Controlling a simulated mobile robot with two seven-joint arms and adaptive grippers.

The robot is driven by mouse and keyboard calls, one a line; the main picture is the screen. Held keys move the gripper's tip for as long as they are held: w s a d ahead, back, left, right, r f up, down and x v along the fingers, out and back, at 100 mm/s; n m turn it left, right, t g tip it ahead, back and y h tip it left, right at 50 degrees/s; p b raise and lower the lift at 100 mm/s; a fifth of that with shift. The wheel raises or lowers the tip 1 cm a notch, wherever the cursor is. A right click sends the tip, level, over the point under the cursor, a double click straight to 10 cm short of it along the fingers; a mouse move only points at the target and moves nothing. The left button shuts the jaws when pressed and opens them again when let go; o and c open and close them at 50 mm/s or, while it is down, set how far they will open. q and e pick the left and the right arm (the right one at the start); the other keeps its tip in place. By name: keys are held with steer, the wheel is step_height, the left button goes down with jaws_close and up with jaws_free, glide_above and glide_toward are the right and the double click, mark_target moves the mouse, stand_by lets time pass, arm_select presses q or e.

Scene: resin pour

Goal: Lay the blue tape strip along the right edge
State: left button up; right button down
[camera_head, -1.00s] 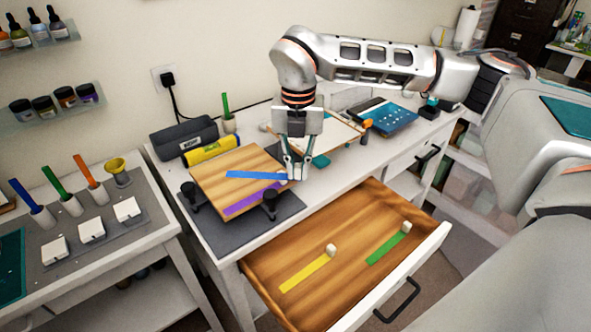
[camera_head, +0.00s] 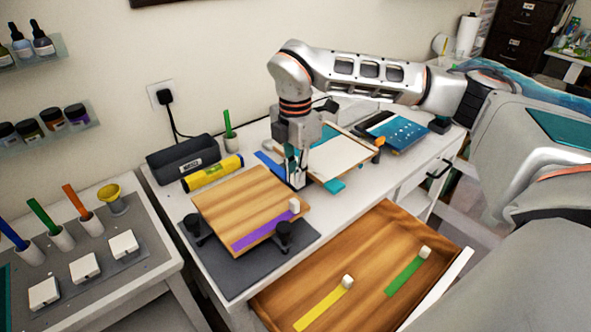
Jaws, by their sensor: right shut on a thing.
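The wooden board (camera_head: 240,200) lies on a dark grey mat on the table, with a purple strip (camera_head: 262,230) along its front edge. My right gripper (camera_head: 296,183) is shut on the blue tape strip (camera_head: 268,164), just beyond the board's right edge. The strip runs roughly parallel to that edge, from upper left down to the fingers. Its near end is hidden by the gripper. I cannot tell how high it is above the table. My left gripper is not in view.
Dark clamps (camera_head: 283,234) stand at the board's front and left corners. A white-topped panel (camera_head: 340,157) lies close right of my gripper. The open drawer (camera_head: 385,240) in front holds a yellow strip (camera_head: 324,306) and a green strip (camera_head: 405,276). A yellow roll (camera_head: 213,172) lies behind the board.

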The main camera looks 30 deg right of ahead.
step_height(320, 180, down, 2)
steer(key=shift+f, duration=0.2)
steer(key=shift+f+b, duration=0.4)
steer(key=shift+f, duration=0.05)
steer(key=shift+f+b, duration=0.45)
steer(key=shift+f, duration=0.35)
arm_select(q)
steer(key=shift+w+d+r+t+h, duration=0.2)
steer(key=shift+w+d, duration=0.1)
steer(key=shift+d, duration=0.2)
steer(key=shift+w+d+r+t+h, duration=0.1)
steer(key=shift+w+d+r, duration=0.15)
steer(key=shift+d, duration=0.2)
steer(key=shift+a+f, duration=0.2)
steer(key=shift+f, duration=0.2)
arm_select(e)
steer(key=shift+f, duration=0.1)
steer(key=c, duration=1.4)
jaws_free()
steer(key=shift+o, duration=0.2)
